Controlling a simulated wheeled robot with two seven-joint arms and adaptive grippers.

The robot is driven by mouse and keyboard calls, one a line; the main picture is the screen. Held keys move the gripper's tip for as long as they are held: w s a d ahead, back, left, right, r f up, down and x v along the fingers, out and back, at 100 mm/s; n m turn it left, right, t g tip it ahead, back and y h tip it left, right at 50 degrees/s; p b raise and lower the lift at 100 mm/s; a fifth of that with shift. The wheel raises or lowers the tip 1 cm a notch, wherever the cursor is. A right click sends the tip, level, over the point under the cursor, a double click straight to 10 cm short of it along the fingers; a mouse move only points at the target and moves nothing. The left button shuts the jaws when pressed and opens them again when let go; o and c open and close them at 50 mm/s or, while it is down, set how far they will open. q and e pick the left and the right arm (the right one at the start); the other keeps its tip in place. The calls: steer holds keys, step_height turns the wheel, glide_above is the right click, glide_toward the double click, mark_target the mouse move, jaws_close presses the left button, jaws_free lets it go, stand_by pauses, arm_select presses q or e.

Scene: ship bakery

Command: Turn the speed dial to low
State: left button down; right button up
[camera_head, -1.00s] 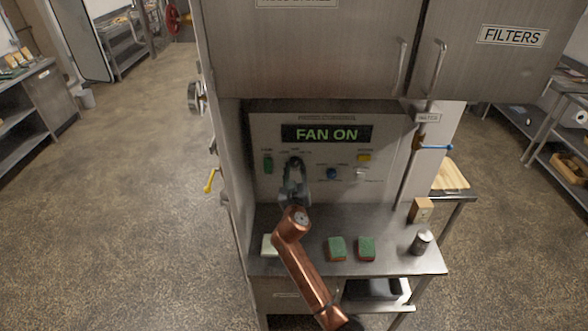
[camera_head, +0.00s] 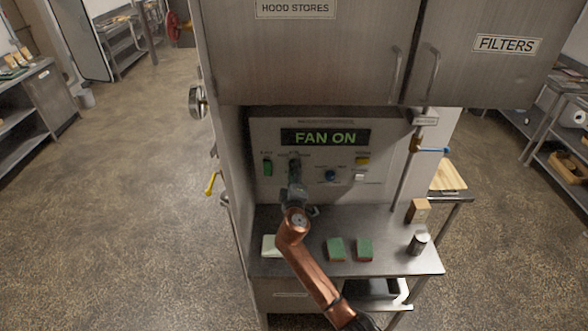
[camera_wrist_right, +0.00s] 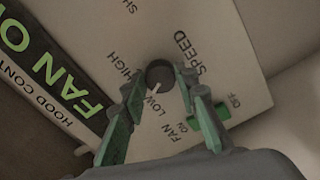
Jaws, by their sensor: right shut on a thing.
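The speed dial (camera_wrist_right: 159,72) is a dark round knob on the light control panel (camera_head: 395,140), between the HIGH and LOW labels in the right wrist view. Its short white mark points down-left, toward the LOW lettering. My right gripper (camera_head: 294,170) reaches up to the panel and covers most of the dial in the head view. In the right wrist view its two fingers (camera_wrist_right: 161,82) are closed on the dial from both sides. My left gripper is not in view.
A green fan switch (camera_head: 267,167) sits left of the dial. A blue knob (camera_head: 330,174) and a yellow button (camera_head: 362,161) are to the right. The lit display (camera_head: 325,137) reads FAN ON. Two sponges (camera_head: 336,249) and a canister (camera_head: 418,243) stand on the shelf below.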

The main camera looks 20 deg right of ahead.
steer(key=shift+n+p, duration=0.8)
steer(key=shift+n, duration=1.1)
steer(key=o, duration=1.1)
steer(key=shift+o, duration=0.2)
steer(key=v, duration=1.2)
steer(key=shift+r, duration=0.1)
